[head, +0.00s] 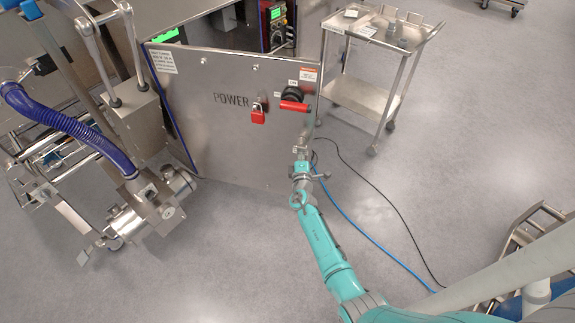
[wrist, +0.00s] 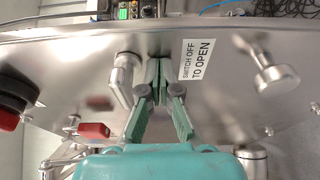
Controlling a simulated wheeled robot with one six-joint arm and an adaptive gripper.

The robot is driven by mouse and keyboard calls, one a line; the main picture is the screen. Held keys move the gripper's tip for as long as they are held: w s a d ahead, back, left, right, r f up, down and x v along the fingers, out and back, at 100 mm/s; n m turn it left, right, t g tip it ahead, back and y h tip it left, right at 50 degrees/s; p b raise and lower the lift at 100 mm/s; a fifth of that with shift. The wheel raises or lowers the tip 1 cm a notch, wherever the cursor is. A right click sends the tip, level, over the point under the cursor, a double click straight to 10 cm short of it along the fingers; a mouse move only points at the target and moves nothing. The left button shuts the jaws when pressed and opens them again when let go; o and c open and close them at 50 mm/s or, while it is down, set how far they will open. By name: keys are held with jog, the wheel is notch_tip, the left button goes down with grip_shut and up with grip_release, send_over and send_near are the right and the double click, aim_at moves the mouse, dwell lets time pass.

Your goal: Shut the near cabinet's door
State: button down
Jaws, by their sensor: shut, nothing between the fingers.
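The near cabinet's door (head: 215,105) is a flat steel panel marked POWER, standing swung out from the cabinet in the head view. It carries a red padlock (head: 258,114) and a black rotary switch with a red handle (head: 294,106). My gripper (head: 301,160) is at the door's lower right edge. In the wrist view the gripper (wrist: 158,68) is shut and empty, its fingertips close against the door panel (wrist: 225,105), beside a metal lever handle (wrist: 124,78). I cannot tell whether they touch it. The cabinet's interior is mostly hidden behind the door.
A steel cart (head: 365,95) stands to the right of the door. A machine with a blue hose (head: 75,130) stands at the left. Blue and black cables (head: 365,235) lie on the floor. Open floor lies right of the cables, with a metal frame (head: 530,235) at the lower right.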

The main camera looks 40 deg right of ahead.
jog(key=s+d+x, duration=0.1)
jog(key=d+x, duration=0.1)
jog(key=x, duration=1.2)
jog(key=shift+s, duration=0.15)
jog(key=shift+d, duration=0.1)
jog(key=shift+f, duration=0.1)
